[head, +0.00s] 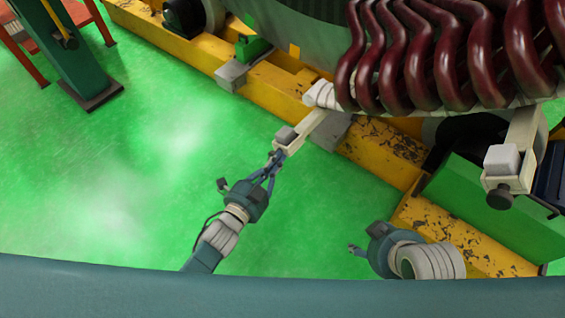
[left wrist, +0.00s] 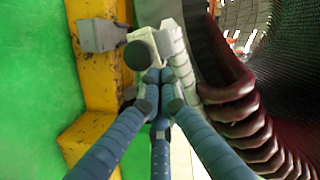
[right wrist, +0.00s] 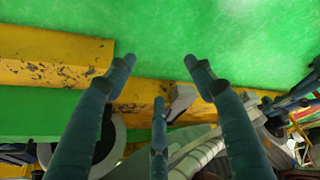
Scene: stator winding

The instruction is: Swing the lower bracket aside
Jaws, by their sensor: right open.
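The lower bracket (head: 314,127) is a cream arm with a grey block near its free end, reaching out from beside the stator over the yellow frame. My left gripper (head: 273,164) is at this free end. In the left wrist view, the left gripper's fingers (left wrist: 160,80) come together beside the bracket's dark round knob (left wrist: 136,56) and appear closed on its end; the gripped part is hidden between them.
The stator with dark red coils (head: 430,60) fills the top right. A second cream bracket (head: 520,150) with a grey block and dark knob stands at the right. The yellow frame (head: 262,88) runs diagonally.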

